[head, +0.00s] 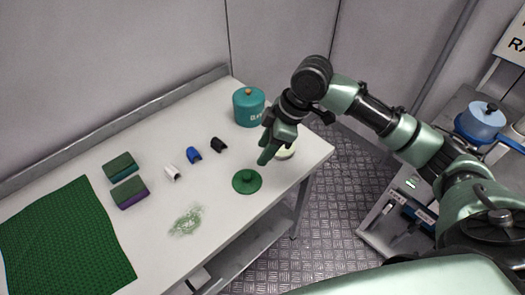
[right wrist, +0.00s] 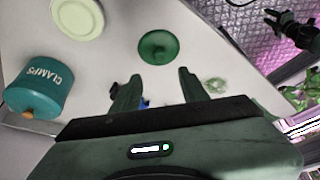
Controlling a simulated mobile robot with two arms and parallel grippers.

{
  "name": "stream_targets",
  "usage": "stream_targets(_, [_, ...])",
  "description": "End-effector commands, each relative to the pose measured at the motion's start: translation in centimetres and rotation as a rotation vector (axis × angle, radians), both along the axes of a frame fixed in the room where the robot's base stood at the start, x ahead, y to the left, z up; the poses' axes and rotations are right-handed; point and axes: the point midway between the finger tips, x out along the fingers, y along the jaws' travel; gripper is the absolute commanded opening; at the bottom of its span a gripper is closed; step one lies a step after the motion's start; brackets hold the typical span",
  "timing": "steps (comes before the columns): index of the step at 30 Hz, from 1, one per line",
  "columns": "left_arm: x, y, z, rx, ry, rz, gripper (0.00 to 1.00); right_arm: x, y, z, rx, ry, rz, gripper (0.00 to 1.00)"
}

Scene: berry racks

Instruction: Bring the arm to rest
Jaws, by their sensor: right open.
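My right arm comes in from the right in the head view and reaches over the right end of the white table (head: 225,215). My right gripper (head: 268,150) is open and empty above the table. It hangs between the teal canister and the green knobbed lid (head: 247,181). In the right wrist view, the right gripper (right wrist: 158,88) shows its two green fingers spread, with nothing between them. The lid (right wrist: 158,47) lies flat beyond the fingertips. A dark jaw-like shape, seemingly my left gripper (right wrist: 285,25), shows at the upper right there; its opening is unclear.
The teal canister (head: 249,107) stands behind the right gripper; a pale round lid (head: 285,153) is partly hidden by it. Black (head: 218,145), blue (head: 193,155) and white (head: 172,173) clips, two sponge-like blocks (head: 129,192), a green mat (head: 62,240) and a green smear (head: 186,221) lie leftward.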

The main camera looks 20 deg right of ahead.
Motion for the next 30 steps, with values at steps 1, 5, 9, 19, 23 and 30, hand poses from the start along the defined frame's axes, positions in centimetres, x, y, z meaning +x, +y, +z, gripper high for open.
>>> stream_targets(1, [0.0,0.0,0.0,0.0,0.0,0.0,0.36,0.0,0.0,0.0,0.0,0.0,0.0,0.44])
stream_targets(5, [0.0,0.0,0.0,0.0,0.0,-0.001,0.36,0.0,0.0,0.0,0.0,-0.001,0.0,0.44])
stream_targets(9, [0.0,0.0,0.0,0.0,0.0,-0.001,0.36,0.0,0.0,0.0,0.0,-0.001,0.0,0.44])
stream_targets(19, [0.0,0.0,0.0,-0.001,-0.001,-0.001,0.36,-3.5,4.0,-4.8,0.023,-0.001,-0.035,0.44])
stream_targets(23, [0.0,0.0,0.0,-0.001,-0.001,-0.002,0.36,-6.8,6.5,-7.9,0.054,-0.011,-0.14,0.44])
stream_targets(30, [0.1,-0.1,0.0,-0.001,-0.002,-0.002,0.36,-12.7,6.5,-11.2,0.075,-0.002,-0.461,0.44])
